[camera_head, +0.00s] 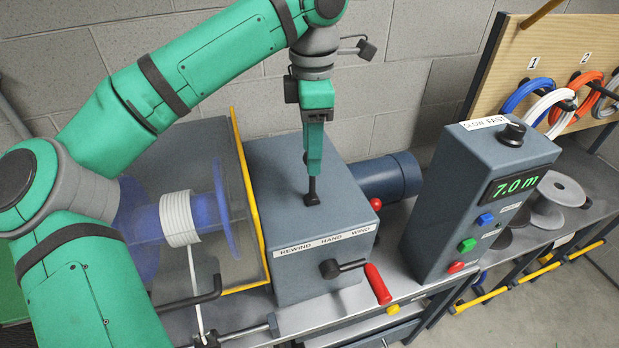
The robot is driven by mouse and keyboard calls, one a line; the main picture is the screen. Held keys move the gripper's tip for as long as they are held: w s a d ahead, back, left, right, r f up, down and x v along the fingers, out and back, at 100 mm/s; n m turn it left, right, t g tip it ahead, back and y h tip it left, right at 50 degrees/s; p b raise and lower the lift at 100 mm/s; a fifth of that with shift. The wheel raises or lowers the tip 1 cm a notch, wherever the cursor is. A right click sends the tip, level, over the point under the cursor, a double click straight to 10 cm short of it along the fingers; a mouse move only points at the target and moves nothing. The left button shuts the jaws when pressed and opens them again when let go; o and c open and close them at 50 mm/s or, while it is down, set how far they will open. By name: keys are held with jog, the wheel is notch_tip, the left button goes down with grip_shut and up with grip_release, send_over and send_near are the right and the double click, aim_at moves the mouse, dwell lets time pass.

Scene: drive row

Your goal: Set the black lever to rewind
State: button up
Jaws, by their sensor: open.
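The black lever (312,197) stands on top of the grey gearbox (270,200). The label strip (325,241) along the box's front edge reads REWIND, HAND, WIND from left to right. My gripper (313,172) points straight down over the lever, at its upper part. The jaws are open but seen edge-on. They hide the lever's upper part, so I cannot tell whether they straddle or touch it. The lever appears near the middle of the box top; its exact setting is unclear.
A crank with a red handle (377,284) sticks out of the box's front. A control box (478,195) reading 7.0 m stands at right, and a blue motor (389,178) behind. At left, a spool (181,218) of white cable sits behind a yellow-edged guard (249,200).

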send_over(312, 201)
jog(key=f, duration=0.8)
jog(key=shift+w+f, duration=0.3)
grip_shut()
